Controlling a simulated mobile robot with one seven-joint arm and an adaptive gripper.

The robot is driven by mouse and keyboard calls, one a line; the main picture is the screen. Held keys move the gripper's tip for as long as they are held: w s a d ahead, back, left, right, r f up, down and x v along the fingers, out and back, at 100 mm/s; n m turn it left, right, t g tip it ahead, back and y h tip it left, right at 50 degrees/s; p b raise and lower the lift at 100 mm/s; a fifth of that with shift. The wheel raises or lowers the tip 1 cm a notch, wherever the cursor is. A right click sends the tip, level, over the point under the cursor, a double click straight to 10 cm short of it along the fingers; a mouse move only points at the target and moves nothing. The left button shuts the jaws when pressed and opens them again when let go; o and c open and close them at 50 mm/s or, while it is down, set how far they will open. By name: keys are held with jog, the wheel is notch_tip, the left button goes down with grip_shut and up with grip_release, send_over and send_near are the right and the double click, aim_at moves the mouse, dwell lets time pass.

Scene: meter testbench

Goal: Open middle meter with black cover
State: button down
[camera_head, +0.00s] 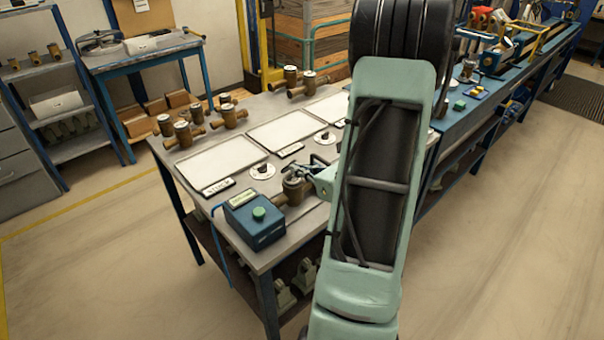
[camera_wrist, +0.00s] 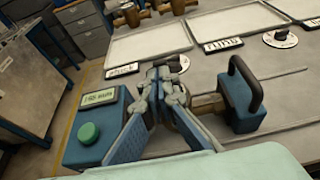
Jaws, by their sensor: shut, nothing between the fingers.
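A brass meter (camera_head: 293,190) lies at the near edge of the metal table, beside a blue box with a green button (camera_head: 258,214). In the wrist view most of it is hidden behind my gripper; a brass pipe end (camera_wrist: 207,104) shows to the right, by a blue clamp with a black handle (camera_wrist: 243,98). My gripper (camera_head: 308,171) is over or just beside this meter. In the wrist view its fingertips (camera_wrist: 163,76) meet, shut and empty. Whether they touch the meter I cannot tell. No black cover can be made out clearly.
Several other brass meters (camera_head: 228,115) stand along the table's back. White trays (camera_head: 215,165), label plates and round white discs (camera_head: 262,171) lie between. The blue box (camera_wrist: 93,125) is close on the gripper's left. A long blue bench (camera_head: 465,115) adjoins on the right.

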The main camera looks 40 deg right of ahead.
aim_at(288, 165)
jog(key=shift+w+a+r, duration=0.1)
jog(key=shift+w+r, duration=0.15)
jog(key=shift+w, duration=0.35)
jog(key=shift+w+r, duration=0.25)
jog(key=shift+w, duration=0.35)
jog(key=shift+w+b, duration=0.75)
jog(key=shift+w, duration=0.25)
jog(key=shift+r, duration=0.1)
jog(key=p+v, duration=0.1)
jog(key=v, duration=0.5)
jog(key=shift+s+r, duration=0.2)
jog(key=shift+r, duration=0.25)
jog(key=shift+a, duration=0.15)
